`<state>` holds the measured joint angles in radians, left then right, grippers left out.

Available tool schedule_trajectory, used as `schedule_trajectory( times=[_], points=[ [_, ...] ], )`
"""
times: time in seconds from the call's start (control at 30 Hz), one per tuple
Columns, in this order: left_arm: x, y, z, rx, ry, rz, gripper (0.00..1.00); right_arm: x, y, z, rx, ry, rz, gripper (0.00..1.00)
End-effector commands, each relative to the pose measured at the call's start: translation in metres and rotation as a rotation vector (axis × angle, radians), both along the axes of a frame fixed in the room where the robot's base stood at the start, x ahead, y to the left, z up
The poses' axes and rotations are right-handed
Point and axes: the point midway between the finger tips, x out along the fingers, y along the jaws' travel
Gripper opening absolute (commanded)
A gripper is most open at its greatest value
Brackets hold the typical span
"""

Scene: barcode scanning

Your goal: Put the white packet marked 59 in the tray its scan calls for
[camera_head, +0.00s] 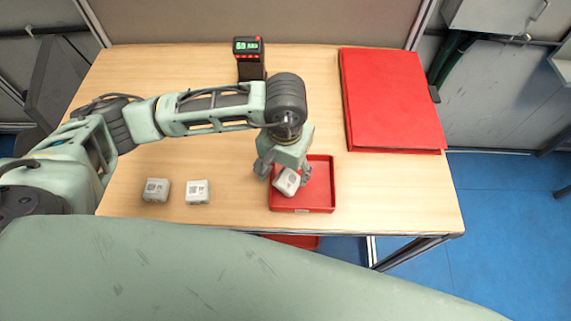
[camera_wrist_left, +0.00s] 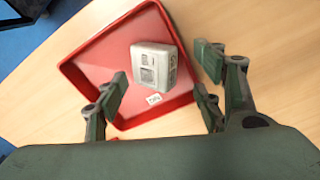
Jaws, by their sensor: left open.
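A white packet (camera_head: 286,181) with dark print sits inside a small red tray (camera_head: 321,186) at the table's front, tilted in the head view. The wrist view shows the packet (camera_wrist_left: 155,66) over the tray floor (camera_wrist_left: 100,62); its number is too small to read. A white label is on the tray's wall. My left gripper (camera_head: 284,173) is above the tray, its fingers open on either side of the packet, with gaps visible in the left wrist view (camera_wrist_left: 163,76). Two more white packets stand on the table, one left (camera_head: 156,190) and one right (camera_head: 197,192). My right gripper is not in view.
A black scanner (camera_head: 250,60) with a green-lit display and a red light stands at the back; its text is unclear. A large red flat-looking object (camera_head: 390,100) lies at the back right. Bare wood is free right of the small tray. Another red thing (camera_head: 297,241) shows below the table edge.

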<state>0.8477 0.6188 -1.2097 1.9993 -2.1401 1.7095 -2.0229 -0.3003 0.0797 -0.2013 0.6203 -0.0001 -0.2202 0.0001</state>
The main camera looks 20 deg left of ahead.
Motion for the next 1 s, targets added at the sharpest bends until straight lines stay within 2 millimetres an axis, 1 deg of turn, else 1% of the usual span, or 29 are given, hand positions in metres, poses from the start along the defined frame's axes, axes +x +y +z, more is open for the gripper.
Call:
schedule_trajectory(
  times=[0.17, 0.2, 0.27, 0.4, 0.6, 0.7, 0.83, 1.0],
  points=[
    [0.0, 0.0, 0.011, -0.001, 0.001, 0.001, 0.62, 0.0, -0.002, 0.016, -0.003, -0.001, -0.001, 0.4],
    [0.002, -0.001, 0.012, -0.003, -0.005, 0.0, 0.62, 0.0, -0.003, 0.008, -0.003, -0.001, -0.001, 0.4],
    [0.003, -0.001, 0.023, -0.003, -0.009, -0.001, 0.62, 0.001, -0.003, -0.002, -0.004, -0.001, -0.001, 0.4],
    [0.002, -0.001, 0.056, -0.002, -0.01, -0.003, 0.62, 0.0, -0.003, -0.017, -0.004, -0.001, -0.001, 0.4],
    [0.001, -0.001, 0.098, -0.002, -0.007, -0.001, 0.62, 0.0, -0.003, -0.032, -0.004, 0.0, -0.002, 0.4],
    [0.001, -0.001, 0.113, -0.002, -0.005, 0.001, 0.62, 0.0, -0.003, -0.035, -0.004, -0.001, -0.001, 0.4],
    [0.0, 0.0, 0.123, 0.0, -0.002, 0.0, 0.62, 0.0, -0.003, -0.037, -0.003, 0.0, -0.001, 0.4],
    [-0.001, 0.0, 0.127, 0.0, 0.0, 0.0, 0.62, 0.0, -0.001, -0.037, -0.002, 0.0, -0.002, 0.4]
  ],
)
